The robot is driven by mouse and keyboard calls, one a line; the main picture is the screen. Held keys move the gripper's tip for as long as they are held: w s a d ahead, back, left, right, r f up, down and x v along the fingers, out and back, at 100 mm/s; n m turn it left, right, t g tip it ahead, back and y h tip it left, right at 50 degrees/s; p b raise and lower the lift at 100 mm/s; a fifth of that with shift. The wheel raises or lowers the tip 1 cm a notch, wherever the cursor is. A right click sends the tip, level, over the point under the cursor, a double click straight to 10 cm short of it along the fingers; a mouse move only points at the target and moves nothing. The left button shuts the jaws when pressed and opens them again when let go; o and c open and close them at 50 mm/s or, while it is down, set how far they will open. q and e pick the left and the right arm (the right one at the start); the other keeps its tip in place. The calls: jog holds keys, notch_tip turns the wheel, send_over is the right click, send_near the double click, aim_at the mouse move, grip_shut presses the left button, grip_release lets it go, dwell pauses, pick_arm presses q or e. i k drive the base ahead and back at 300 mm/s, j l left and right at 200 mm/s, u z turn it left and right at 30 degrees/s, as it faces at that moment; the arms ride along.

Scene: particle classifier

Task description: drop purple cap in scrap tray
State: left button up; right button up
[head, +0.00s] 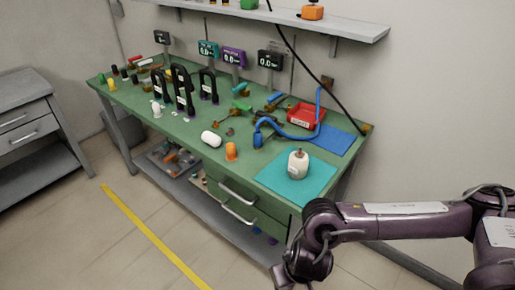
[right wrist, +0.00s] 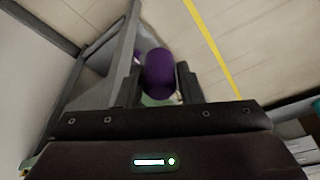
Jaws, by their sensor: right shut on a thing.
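The purple cap (right wrist: 160,72) is held between the two fingers of my right gripper (right wrist: 160,84) in the right wrist view. The gripper is shut on it, with floor beyond. In the head view my right gripper (head: 287,277) is at the bottom edge, in front of and below the bench's near right end; the cap cannot be made out there. A red tray (head: 291,119) with a white label, likely the scrap tray, sits on the green bench toward the back right, well apart from the gripper. My left gripper is not in view.
A white bottle (head: 298,163) stands on a teal mat (head: 275,178) at the bench's near right. A blue hose (head: 290,133) curves beside the red tray. A white cap (head: 211,139) and an orange cap (head: 231,151) are near the front edge. A shelf (head: 345,25) overhangs behind.

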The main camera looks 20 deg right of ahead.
aim_at(310, 118)
jog(key=l+u, duration=0.25)
jog(key=l, duration=0.2)
jog(key=k+l+u, duration=0.2)
jog(key=l, duration=0.25)
jog(key=l+u, duration=0.25)
jog(key=l, duration=0.2)
jog(key=k+l+u, duration=0.25)
jog(key=l, duration=0.2)
jog(key=k+l+u, duration=0.2)
jog(key=l, duration=0.2)
jog(key=i, duration=0.1)
